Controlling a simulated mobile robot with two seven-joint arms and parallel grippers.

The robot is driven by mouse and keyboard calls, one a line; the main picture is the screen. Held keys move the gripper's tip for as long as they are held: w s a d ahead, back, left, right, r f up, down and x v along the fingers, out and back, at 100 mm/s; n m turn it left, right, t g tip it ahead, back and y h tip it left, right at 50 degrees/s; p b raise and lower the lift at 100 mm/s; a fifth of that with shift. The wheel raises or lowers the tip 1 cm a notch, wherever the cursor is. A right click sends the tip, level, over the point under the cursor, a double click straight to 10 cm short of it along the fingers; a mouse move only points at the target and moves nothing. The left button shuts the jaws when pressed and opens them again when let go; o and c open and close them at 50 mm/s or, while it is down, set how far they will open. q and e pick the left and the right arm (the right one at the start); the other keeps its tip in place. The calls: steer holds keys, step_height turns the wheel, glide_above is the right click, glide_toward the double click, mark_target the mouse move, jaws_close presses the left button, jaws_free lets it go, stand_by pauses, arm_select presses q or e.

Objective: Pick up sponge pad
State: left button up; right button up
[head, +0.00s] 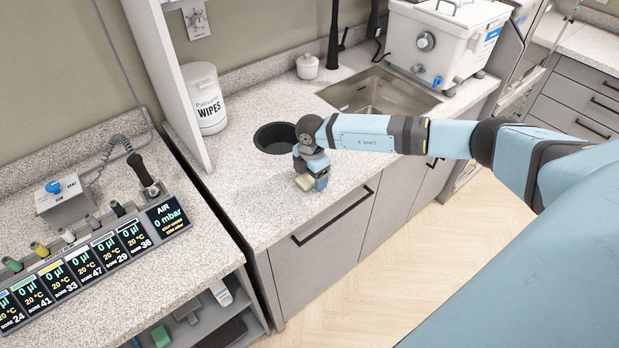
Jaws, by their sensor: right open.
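The sponge pad (305,183) is a small pale yellow-green block on the speckled counter, near its front edge. My right gripper (312,180) points down right at the pad, with its jaws open. One finger shows at the right side of the pad; the wrist hides part of the view, so I cannot tell whether the fingers touch it. My left gripper is not in view.
A round dark opening (274,138) is in the counter behind the gripper. A wipes tub (204,98), a small white lidded jar (307,67), a steel sink (375,92) and a white boxy machine (440,45) stand farther back. Bare counter lies left of the pad.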

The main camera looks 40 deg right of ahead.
steer(key=shift+f, duration=0.1)
steer(key=c, duration=1.1)
steer(key=shift+o, duration=0.2)
step_height(320, 180, up, 20)
steer(key=b, duration=0.3)
steer(key=o, duration=0.4)
steer(key=shift+c, duration=1.4)
